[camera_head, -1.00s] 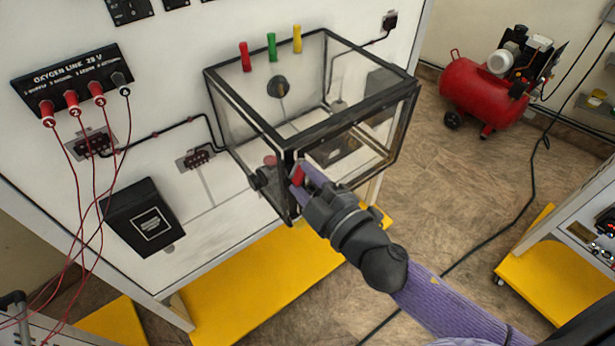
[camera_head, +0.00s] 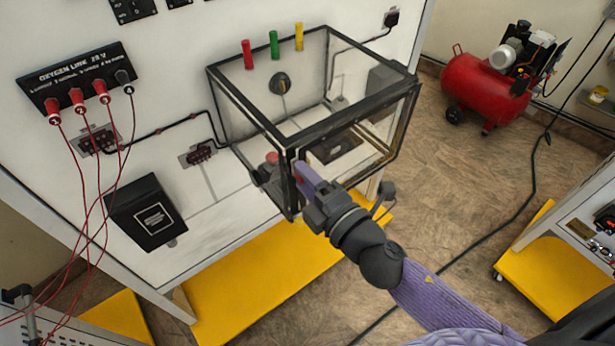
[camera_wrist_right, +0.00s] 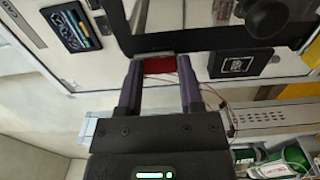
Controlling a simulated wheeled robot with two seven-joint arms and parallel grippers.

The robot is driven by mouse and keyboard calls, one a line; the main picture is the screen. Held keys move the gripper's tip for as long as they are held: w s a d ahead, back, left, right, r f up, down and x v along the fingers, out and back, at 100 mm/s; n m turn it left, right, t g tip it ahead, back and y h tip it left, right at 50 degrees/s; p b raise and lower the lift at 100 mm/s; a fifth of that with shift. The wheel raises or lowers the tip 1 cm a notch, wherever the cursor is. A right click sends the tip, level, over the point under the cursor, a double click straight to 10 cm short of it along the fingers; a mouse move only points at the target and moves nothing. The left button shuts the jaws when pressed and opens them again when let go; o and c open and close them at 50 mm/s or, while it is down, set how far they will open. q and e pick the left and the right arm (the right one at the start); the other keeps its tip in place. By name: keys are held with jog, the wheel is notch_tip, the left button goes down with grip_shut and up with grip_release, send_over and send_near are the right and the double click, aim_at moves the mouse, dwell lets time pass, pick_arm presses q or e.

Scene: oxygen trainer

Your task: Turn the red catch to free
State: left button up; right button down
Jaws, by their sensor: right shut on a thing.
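The red catch (camera_wrist_right: 160,65) sits at the front edge of the clear, black-framed box (camera_head: 340,121). In the right wrist view it lies flat between the two purple fingers of my right gripper (camera_wrist_right: 160,78), which is shut on it. In the head view my right gripper (camera_head: 302,170) is at the box's front left corner post, and its fingers hide most of the catch. The catch's exact angle is hard to tell in the head view. My left gripper is not in view.
A socket panel (camera_head: 80,85) with red leads and a black wall box (camera_head: 147,212) are to the left. A yellow shelf (camera_head: 250,290) lies below. A red compressor (camera_head: 488,90) stands on open floor.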

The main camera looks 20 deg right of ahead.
dwell(0.3)
jog(key=shift+c, duration=1.2)
grip_release()
jog(key=b+v, duration=0.4)
jog(key=v, duration=0.6)
